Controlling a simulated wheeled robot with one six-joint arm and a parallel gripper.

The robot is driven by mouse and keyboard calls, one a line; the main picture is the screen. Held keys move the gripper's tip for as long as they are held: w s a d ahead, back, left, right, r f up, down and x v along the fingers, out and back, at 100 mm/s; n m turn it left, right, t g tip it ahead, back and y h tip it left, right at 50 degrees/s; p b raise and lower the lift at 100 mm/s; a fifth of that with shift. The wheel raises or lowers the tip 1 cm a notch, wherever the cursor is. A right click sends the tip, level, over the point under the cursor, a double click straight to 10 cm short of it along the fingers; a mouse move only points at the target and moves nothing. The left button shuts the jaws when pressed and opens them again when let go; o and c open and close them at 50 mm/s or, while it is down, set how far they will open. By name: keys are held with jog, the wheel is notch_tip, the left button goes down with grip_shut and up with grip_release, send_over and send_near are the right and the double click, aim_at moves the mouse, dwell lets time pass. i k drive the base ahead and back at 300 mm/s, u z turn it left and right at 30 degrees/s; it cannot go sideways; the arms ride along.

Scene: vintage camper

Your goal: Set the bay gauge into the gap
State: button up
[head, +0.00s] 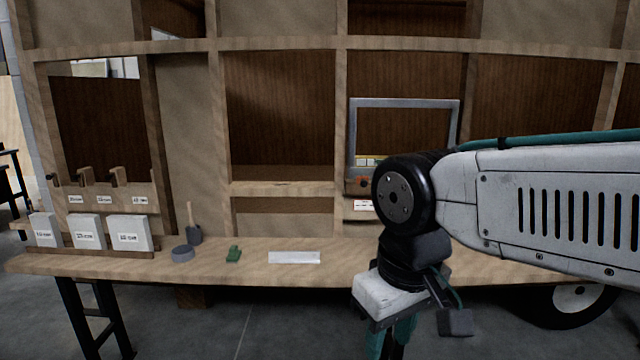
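A grey rectangular metal frame (405,103) stands against the wooden wall framing right of centre; it may be the bay gauge, but I cannot tell for sure. My arm hides its lower right part. Small orange and yellow parts and a white label show near its lower left. The wall framing has several bays, including an empty-looking one (282,115) left of the grey frame; I cannot tell which is the gap. My gripper (390,345) points down in front of the bench, its teal fingers cut off by the picture's bottom edge. Whether it holds anything is not visible.
The wooden bench (330,268) carries a flat white strip (294,257), a small green object (233,254), a round grey piece (182,253) and a dark brush-like tool (194,235). Several labelled white boxes (87,233) stand at the left end. Bench space right of the strip looks clear.

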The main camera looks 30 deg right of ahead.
aim_at(363, 180)
jog(key=z, duration=0.25)
jog(key=i, duration=0.95)
jog(key=z, duration=0.75)
